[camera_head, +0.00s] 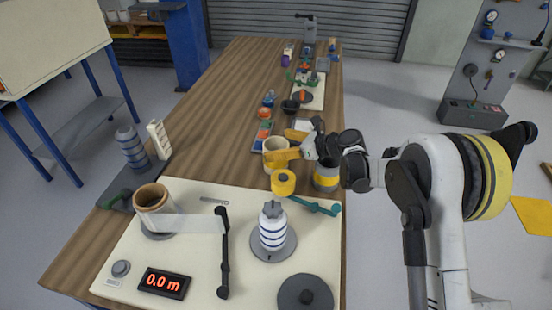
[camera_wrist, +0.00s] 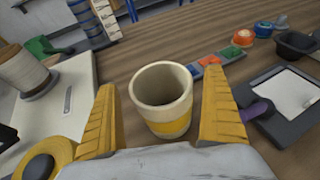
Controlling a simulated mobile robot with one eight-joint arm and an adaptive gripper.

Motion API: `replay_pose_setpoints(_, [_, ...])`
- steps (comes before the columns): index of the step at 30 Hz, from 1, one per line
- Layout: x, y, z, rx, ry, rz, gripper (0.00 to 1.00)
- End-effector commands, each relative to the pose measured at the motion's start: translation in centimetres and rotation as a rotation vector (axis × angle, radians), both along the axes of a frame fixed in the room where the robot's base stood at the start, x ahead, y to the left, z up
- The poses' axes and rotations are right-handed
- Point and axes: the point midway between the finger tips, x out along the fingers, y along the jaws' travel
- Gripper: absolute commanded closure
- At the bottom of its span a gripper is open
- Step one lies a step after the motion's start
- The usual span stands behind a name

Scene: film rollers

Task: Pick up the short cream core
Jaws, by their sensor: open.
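The short cream core (camera_head: 273,146) is a hollow cream cylinder with a yellow band, upright on the wooden table just beyond the cream board. In the wrist view, the core (camera_wrist: 157,92) stands between my two yellow fingers, with its open top toward the camera. My gripper (camera_head: 290,145) is open, reaching in from the right. In the wrist view, my gripper (camera_wrist: 160,85) has a finger on each side of the core, with a visible gap on both sides. In the head view one finger partly hides the core's side.
A yellow roll (camera_head: 283,183) and a grey-yellow cylinder (camera_head: 326,178) stand close by. A white, blue-banded roll (camera_head: 272,228) and a brown-cored film roller (camera_head: 152,206) stand on the cream board (camera_head: 195,260). A dark tray with a white sheet (camera_wrist: 285,100) lies right of the core.

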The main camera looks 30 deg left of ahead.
Motion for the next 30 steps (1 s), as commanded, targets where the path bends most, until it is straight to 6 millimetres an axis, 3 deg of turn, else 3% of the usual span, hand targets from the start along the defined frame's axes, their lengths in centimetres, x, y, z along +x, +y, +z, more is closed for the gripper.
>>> replay_pose_setpoints(2, [0.0,0.0,0.1,0.000,0.000,0.000,0.05])
replay_pose_setpoints(6, [0.0,0.0,0.1,0.000,0.000,0.000,0.47])
replay_pose_setpoints(8, [0.0,0.0,0.1,0.000,0.000,0.000,0.66])
replay_pose_setpoints(9, [0.0,0.0,0.1,0.000,0.000,0.000,0.70])
replay_pose_setpoints(20, [0.0,0.0,0.6,0.001,0.000,0.000,0.70])
replay_pose_setpoints(28, [0.0,0.0,4.7,0.001,0.000,0.000,0.70])
replay_pose_setpoints(30, [1.4,-1.1,5.5,0.000,0.000,-0.004,0.70])
